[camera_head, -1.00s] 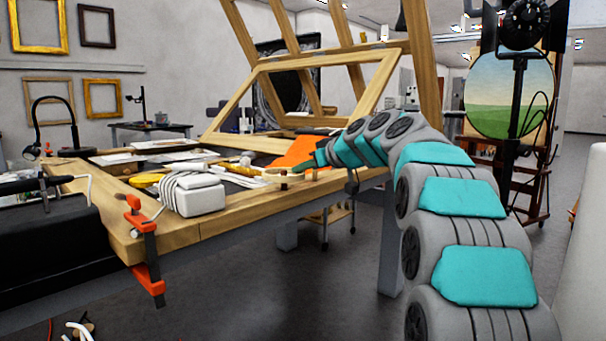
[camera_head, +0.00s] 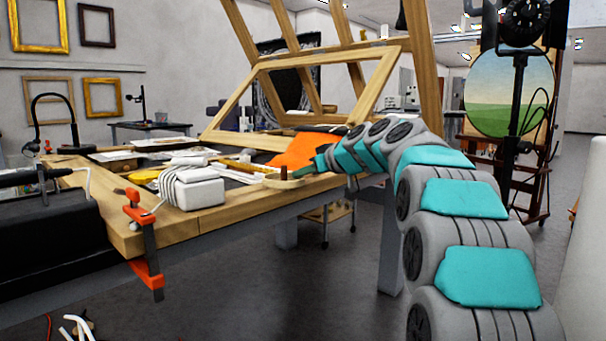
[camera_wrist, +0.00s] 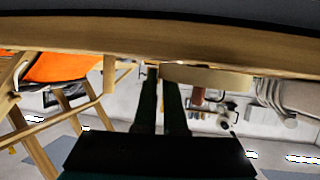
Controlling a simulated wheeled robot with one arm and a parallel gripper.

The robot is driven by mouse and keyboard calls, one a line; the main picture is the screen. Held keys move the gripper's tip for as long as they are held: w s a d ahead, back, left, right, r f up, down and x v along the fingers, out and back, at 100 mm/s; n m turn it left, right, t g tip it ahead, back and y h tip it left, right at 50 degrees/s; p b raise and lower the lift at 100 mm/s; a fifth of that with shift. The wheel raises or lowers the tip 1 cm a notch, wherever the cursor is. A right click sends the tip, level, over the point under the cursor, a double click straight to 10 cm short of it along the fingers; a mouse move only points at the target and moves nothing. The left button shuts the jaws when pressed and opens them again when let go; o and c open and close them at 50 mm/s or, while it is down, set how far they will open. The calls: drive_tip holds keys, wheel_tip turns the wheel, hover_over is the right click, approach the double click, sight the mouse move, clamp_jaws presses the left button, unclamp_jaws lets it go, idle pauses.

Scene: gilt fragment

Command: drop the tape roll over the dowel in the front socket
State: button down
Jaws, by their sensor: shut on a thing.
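The tape roll (camera_head: 284,184) is a flat tan ring, low over the wooden table's front edge in the head view. A short brown dowel (camera_head: 283,172) sticks up above its middle, so the roll appears to be around it. In the inverted wrist view, the roll (camera_wrist: 208,77) lies close along the table and the reddish-brown dowel (camera_wrist: 197,95) projects from its upper side. My gripper (camera_wrist: 162,72) has dark green fingers shut on the roll's near wall. The front socket is hidden under the roll. I cannot tell whether the roll touches the table.
A white cord-wrapped block (camera_head: 193,187) stands left of the roll. An orange cloth (camera_head: 304,152) lies just behind my gripper. A pale wooden peg (camera_wrist: 109,75) stands to one side in the wrist view. An orange clamp (camera_head: 146,240) grips the table's front left corner.

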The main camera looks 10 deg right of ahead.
drive_tip(key=shift+f, duration=0.15)
drive_tip(key=c, duration=1)
unclamp_jaws()
drive_tip(key=shift+o, duration=0.2)
drive_tip(key=shift+r+p, duration=0.45)
drive_tip(key=v, duration=1.2)
drive_tip(key=shift+r+b, duration=0.25)
drive_tip(key=shift+b, duration=0.1)
